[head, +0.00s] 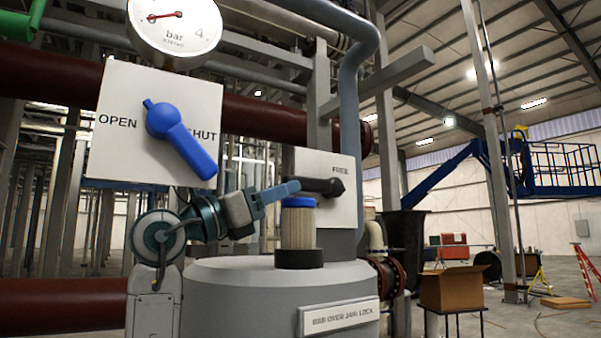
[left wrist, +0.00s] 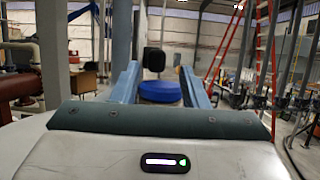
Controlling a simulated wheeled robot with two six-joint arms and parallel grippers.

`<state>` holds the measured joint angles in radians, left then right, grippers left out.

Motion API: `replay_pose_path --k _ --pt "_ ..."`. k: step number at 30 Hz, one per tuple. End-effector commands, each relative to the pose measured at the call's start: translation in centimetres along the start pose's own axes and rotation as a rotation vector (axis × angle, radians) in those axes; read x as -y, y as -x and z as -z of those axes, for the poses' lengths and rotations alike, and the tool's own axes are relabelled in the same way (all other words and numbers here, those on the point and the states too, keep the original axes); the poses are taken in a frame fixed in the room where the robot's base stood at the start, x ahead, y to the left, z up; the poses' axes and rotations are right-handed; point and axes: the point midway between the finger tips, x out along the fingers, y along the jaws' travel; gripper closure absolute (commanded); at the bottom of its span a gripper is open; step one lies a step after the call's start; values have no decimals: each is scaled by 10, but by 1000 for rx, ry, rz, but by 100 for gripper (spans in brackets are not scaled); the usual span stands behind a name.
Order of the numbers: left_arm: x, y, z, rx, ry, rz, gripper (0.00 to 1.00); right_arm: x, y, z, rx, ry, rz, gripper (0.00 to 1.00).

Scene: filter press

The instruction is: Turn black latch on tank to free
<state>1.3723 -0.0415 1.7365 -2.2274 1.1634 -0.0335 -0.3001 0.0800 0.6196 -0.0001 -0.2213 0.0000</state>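The black latch (head: 322,186) sits on a white plate (head: 312,162) marked FREE above the grey tank (head: 270,300). Its handle points left from its pivot, roughly level. My left gripper (head: 292,188) reaches in from the left, its blue fingertips at the handle's left end. In the left wrist view its two blue fingers (left wrist: 160,76) are apart, with the black latch end (left wrist: 153,59) between them and gaps on both sides. Whether they touch it is unclear. A blue-capped filter cartridge (head: 298,228) stands upright in a black collar just below the fingers. My right gripper is out of view.
A blue valve handle (head: 188,143) on a white OPEN/SHUT plate (head: 112,165) is up left, above my arm. A gauge (head: 175,30) is higher. A sign (head: 338,316) is on the tank front. A cardboard box (head: 450,288) stands right.

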Motion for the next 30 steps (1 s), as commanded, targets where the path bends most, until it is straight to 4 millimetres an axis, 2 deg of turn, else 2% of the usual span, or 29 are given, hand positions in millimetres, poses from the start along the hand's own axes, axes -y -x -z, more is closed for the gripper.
replay_pose_path --k 1,3,9,20,26,30 --pt "0 -12 -4 -1 4 2 60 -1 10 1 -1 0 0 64" --pt "0 -24 -3 -2 4 2 60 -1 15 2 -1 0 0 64" --pt "0 -44 -1 -1 2 1 60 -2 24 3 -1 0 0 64" --pt "0 -48 1 -1 0 0 60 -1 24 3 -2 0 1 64" --pt "0 -48 1 -1 0 0 99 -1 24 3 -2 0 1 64" --pt "0 -47 0 -1 0 -1 100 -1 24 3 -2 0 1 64"
